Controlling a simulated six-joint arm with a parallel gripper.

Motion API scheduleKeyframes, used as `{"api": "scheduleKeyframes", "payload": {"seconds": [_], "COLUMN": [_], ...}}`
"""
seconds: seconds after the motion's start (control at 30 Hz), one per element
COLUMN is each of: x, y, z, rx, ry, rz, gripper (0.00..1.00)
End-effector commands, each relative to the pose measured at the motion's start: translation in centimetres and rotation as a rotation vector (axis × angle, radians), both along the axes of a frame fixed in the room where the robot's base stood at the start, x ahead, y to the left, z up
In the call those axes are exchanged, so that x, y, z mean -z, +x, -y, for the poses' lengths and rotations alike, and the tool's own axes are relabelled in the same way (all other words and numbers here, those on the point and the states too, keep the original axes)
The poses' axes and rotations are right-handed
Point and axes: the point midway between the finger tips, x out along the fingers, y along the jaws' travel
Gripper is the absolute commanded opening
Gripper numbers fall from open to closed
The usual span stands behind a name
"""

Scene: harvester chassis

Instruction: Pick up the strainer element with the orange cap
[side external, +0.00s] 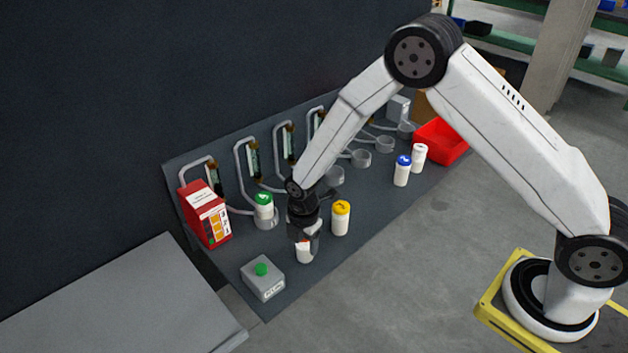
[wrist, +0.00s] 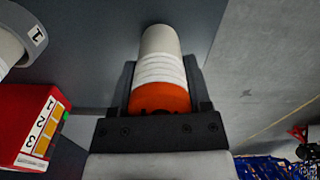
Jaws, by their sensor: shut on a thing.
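The strainer element with the orange cap (wrist: 160,97) has a white ribbed body and sits between the two fingers of my gripper (wrist: 160,85) in the wrist view. In the side external view my gripper (side external: 304,238) points down at the front of the dark panel, shut on this element, whose white lower body (side external: 304,253) shows below the fingers. The fingers hide most of its cap there. I cannot tell whether its base touches the panel.
A yellow-capped element (side external: 341,218) stands close on the right. A green-capped one (side external: 264,209) sits in a holder at left. Blue-capped (side external: 402,170) and white (side external: 419,156) elements stand near a red bin (side external: 441,141). A green-button box (side external: 263,278) and red box (side external: 205,214) are left.

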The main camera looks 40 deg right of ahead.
Motion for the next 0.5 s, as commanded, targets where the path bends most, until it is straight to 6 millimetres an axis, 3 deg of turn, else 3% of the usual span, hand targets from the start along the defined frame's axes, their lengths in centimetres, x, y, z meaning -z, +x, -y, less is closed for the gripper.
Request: {"api": "scheduleKeyframes", "payload": {"seconds": [0.2, 0.5], "x": [-2.4, -5.6], "y": [-0.1, -2.9], "z": [0.0, 0.5], "rx": [0.000, -0.001], "ry": [0.000, 0.000], "rz": [0.000, 0.001], "gripper": [0.00, 0.00]}}
